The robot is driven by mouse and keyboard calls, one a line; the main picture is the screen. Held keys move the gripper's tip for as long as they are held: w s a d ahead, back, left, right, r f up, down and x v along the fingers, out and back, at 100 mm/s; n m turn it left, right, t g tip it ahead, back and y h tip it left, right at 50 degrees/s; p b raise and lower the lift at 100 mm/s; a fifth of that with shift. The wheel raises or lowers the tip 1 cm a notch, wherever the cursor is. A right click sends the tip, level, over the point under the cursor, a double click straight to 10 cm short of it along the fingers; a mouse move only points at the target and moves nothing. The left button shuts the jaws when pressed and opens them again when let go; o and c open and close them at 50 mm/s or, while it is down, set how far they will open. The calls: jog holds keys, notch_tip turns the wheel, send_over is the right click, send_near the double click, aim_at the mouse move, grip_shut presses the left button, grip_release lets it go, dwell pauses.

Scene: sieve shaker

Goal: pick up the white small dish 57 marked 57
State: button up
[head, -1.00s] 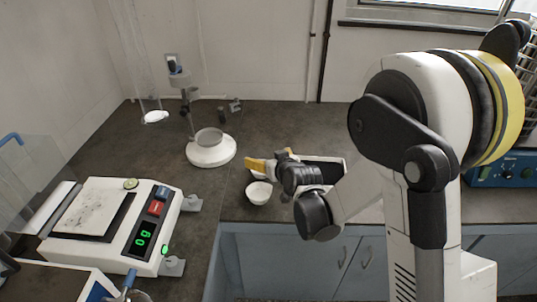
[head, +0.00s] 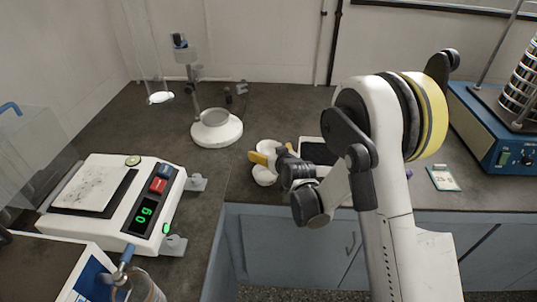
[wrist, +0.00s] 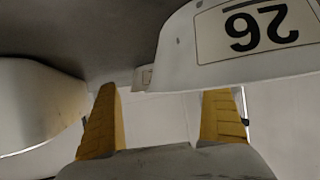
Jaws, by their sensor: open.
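Two small white dishes stand close together on the dark bench in the head view, a far dish (head: 268,146) and a near dish (head: 264,176). No number is readable on either there. My gripper (head: 259,158), with yellow fingers, is between or just above them. In the wrist view my gripper (wrist: 160,122) is open, with nothing clearly held between its fingers. A white piece with an upside-down label that seems to read 26 (wrist: 258,28) is at upper right. A white rounded dish (wrist: 35,105) without visible marking is at left. I see no 57.
A white-framed dark tray (head: 318,150) lies beside my gripper. A balance (head: 120,205) reading 09 stands left. A round white stand (head: 216,130) is behind the dishes. A blue sieve shaker (head: 490,125) and a small labelled packet (head: 443,178) are at right. The bench's front edge is near.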

aim_at(268, 151)
jog(key=shift+b+x, duration=0.3)
jog(key=shift+x, duration=0.95)
jog(key=shift+s, duration=0.1)
jog(key=c, duration=1.3)
jog(key=shift+o, duration=0.2)
